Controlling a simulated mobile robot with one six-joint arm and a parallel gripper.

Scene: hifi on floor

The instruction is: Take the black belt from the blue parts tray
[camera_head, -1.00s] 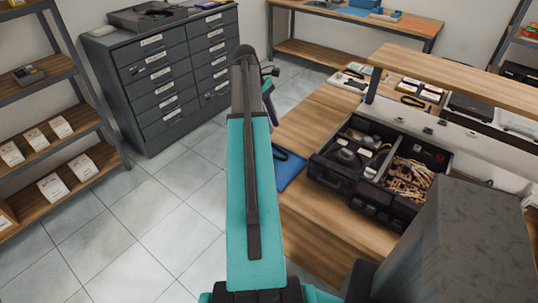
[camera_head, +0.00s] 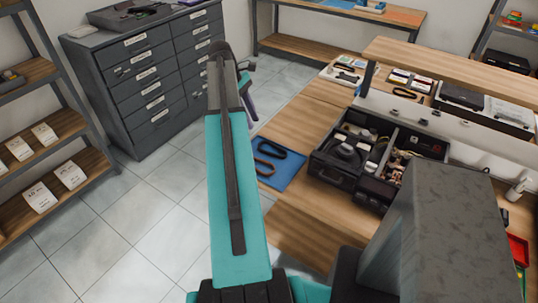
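The blue parts tray (camera_head: 287,177) lies flat on the wooden worktop, right of my teal arm. A black belt (camera_head: 283,151) lies on it as a curved loop near its far side. A second, brownish loop (camera_head: 264,167) lies at its left, partly hidden by my arm. My gripper (camera_head: 251,112) is at the far end of the arm, beyond the tray and left of the worktop edge.
Another black loop (camera_head: 407,94) lies farther back under a raised wooden shelf (camera_head: 450,66). A grey drawer cabinet (camera_head: 150,85) stands behind left. Tiled floor between is clear.

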